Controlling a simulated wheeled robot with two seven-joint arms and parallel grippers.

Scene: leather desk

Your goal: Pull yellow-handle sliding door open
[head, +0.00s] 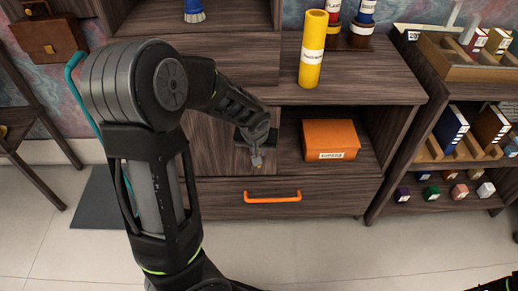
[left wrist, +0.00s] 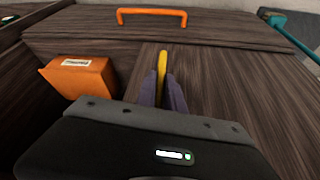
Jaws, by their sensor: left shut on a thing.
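The sliding door (head: 215,150) is a dark wood panel covering the left part of the cabinet's middle compartment. The compartment's right part is uncovered. In the left wrist view the door (left wrist: 215,85) lies under my gripper, with its yellow handle (left wrist: 162,62) standing upright between the fingers. My left gripper (head: 257,160) is at the door's right side, and it also shows in the left wrist view (left wrist: 168,88), shut on the yellow handle. The fingers hide part of the handle. My right gripper is not in view.
An orange box (head: 330,140) stands in the uncovered right part of the compartment. Below is a drawer with an orange handle (head: 272,198). A yellow cylinder (head: 312,50) stands on the cabinet top. A shelf unit (head: 440,130) stands at right.

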